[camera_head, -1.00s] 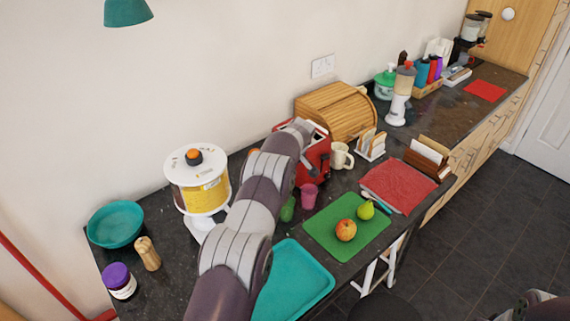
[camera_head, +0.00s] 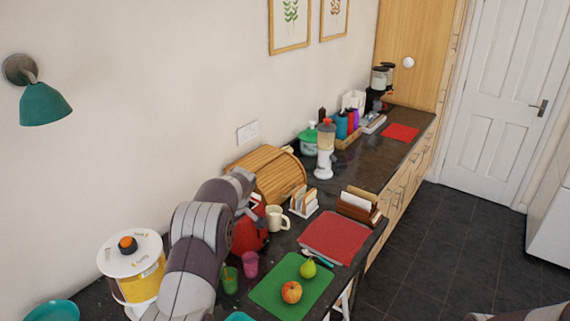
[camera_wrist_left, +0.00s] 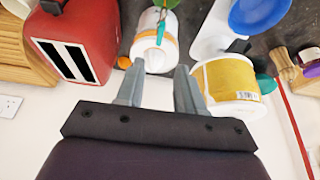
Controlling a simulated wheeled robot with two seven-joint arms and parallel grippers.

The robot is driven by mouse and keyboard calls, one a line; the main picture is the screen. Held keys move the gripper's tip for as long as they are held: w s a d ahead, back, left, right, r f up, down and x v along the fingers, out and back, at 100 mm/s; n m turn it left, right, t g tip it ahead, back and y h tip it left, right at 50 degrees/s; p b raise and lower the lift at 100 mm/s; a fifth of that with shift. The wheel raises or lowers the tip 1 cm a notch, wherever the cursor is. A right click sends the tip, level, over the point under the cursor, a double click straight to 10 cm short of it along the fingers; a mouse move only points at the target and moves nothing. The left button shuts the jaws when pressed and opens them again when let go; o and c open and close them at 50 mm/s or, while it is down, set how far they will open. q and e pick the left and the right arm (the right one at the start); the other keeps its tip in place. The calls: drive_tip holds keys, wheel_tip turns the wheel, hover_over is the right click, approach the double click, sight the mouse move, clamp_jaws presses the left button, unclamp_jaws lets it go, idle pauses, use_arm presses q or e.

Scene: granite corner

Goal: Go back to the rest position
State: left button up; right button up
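My left arm (camera_head: 196,235) reaches in from the lower left over the counter, its far end beside the red toaster (camera_head: 249,230). The arm hides its gripper in the head view. In the left wrist view my left gripper (camera_wrist_left: 158,75) has its two fingers apart, with nothing held between them. A white cylinder with an orange band (camera_wrist_left: 154,42) shows beyond the fingertips. The toaster also shows at the upper left there (camera_wrist_left: 78,40). A small part of my right arm (camera_head: 525,313) shows at the lower right edge; its gripper is out of view.
A white-lidded yellow canister (camera_head: 137,270) stands left of my arm. A pink cup (camera_head: 250,265), green cup (camera_head: 229,280), mug (camera_head: 278,217) and bread box (camera_head: 268,173) are close by. A green board (camera_head: 270,298) holds an apple and a pear. A teal lamp (camera_head: 44,104) hangs on the wall.

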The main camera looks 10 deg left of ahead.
use_arm(q)
drive_tip(key=s+d+f+m+g+h+b, duration=0.1)
drive_tip(key=s+d+f+m+h+b, duration=0.25)
drive_tip(key=s+d+f+m, duration=0.6)
drive_tip(key=s+d+m+b, duration=0.2)
drive_tip(key=s+b, duration=0.3)
drive_tip(key=s, duration=0.7)
drive_tip(key=s+d+m+b, duration=0.2)
drive_tip(key=s+d+b, duration=0.3)
drive_tip(key=s, duration=0.7)
drive_tip(key=shift+f+t+h, duration=0.15)
drive_tip(key=shift+t+h, duration=0.15)
drive_tip(key=shift+h, duration=0.05)
drive_tip(key=shift+s, duration=0.2)
drive_tip(key=shift+w, duration=0.15)
